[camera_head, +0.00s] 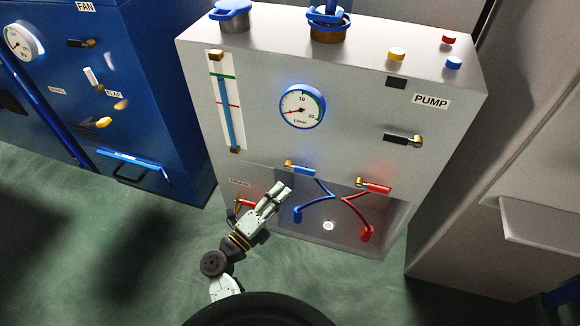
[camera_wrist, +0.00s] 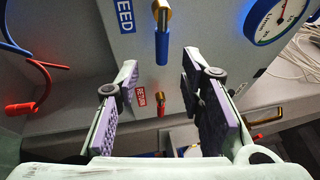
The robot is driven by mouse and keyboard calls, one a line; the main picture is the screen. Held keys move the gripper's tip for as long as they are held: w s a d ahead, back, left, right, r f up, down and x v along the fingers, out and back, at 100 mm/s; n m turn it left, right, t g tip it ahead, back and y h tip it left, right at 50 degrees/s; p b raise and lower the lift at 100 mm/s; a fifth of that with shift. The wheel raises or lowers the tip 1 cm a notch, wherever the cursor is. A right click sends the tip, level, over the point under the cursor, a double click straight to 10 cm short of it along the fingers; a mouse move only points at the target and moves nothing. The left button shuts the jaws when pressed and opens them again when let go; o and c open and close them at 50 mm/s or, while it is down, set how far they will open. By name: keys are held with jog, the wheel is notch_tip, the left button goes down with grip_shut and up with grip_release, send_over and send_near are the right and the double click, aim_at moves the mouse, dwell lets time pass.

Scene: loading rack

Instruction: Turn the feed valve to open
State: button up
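The feed valve (camera_head: 302,169) is a blue lever on a brass hub, low on the front of the grey pump cabinet, below the round gauge. In the head view its handle points right from the hub. In the wrist view the blue lever (camera_wrist: 162,47) hangs beside a blue FEED label (camera_wrist: 125,15). My gripper (camera_head: 284,188) is just below and left of the lever in the head view. In the wrist view my gripper (camera_wrist: 159,62) is open and empty, its fingers to either side of the lever in the picture. I see no contact.
A red-handled valve (camera_head: 374,186) sits right of the feed valve. Blue (camera_head: 312,207) and red (camera_head: 356,211) hoses hang in the recess below. A gauge (camera_head: 302,106) is above, with a black-handled lever (camera_head: 402,139) to its right. A blue cabinet (camera_head: 160,100) stands left.

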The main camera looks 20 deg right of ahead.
aim_at(303, 169)
jog(key=p+x, duration=0.2)
jog(key=x, duration=0.8)
jog(key=shift+w+r, duration=0.1)
jog(key=shift+r, duration=0.1)
jog(key=shift+c, duration=0.2)
grip_shut()
